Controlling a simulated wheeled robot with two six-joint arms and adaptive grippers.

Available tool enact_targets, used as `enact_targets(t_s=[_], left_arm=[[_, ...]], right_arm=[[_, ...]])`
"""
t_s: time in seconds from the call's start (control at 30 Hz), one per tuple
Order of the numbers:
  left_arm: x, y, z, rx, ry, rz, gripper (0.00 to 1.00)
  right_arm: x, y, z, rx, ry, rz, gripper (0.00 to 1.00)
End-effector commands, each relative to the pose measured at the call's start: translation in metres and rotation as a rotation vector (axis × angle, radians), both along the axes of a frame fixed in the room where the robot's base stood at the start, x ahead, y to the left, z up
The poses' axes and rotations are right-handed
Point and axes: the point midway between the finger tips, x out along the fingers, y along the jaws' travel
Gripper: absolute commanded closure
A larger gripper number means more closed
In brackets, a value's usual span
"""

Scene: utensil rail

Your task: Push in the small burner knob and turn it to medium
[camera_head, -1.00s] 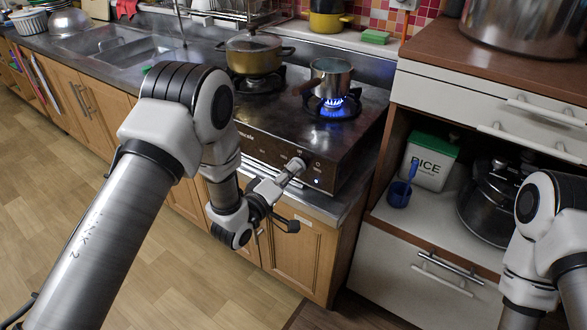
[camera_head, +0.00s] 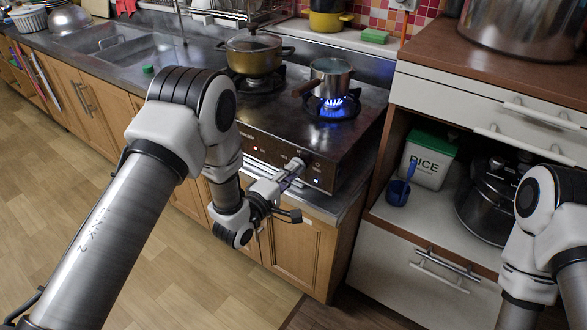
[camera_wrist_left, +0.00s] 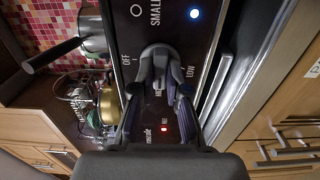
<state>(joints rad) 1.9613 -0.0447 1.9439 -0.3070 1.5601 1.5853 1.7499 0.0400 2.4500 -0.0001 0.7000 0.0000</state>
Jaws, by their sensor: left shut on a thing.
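The small burner knob (camera_wrist_left: 159,58) is a dark grey knob on the stove's front panel. In the left wrist view it stands between the OFF and LOW marks, beside the word SMALL. My left gripper (camera_wrist_left: 160,88) is shut on it, one finger on each side. In the head view my left gripper (camera_head: 294,167) reaches the panel and hides most of the knob. The small burner (camera_head: 332,105) burns with a blue flame under a saucepan (camera_head: 331,78). My right arm shows at the right edge; its gripper is out of view.
A gold pot (camera_head: 253,55) stands on the other burner. The panel has a bluish-white light (camera_wrist_left: 195,13) and a red light (camera_wrist_left: 164,128). A rice box (camera_head: 430,165) and blue cup (camera_head: 398,192) are on the shelf at right.

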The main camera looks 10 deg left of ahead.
Motion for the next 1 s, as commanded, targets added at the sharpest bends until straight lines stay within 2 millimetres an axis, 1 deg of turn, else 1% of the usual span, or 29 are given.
enact_targets(t_s=[0.03,0.2,0.47,0.6,0.7,0.93,1.0], left_arm=[[0.001,0.0,0.004,-0.035,0.007,0.0,1.0],[0.001,0.0,0.003,-0.176,0.06,0.0,1.0],[0.001,0.0,0.002,-0.195,0.066,0.0,1.0],[0.001,0.0,0.004,-0.314,0.11,0.0,1.0],[0.001,0.0,0.003,-0.385,0.136,0.0,1.0],[0.001,0.0,0.002,-0.397,0.14,-0.001,1.0],[0.001,0.0,0.003,-0.434,0.153,-0.001,1.0]], right_arm=[[0.0,0.0,0.004,0.0,0.0,0.0,0.17],[0.0,0.0,0.01,0.0,0.0,0.0,0.17],[0.0,0.0,0.01,0.0,0.0,0.0,0.17],[0.0,0.0,0.017,0.0,0.0,0.0,0.17],[0.0,0.0,0.019,0.0,0.0,0.0,0.17],[0.0,0.0,0.018,0.0,0.0,0.0,0.17],[0.0,0.0,0.021,0.0,0.0,0.0,0.17]])
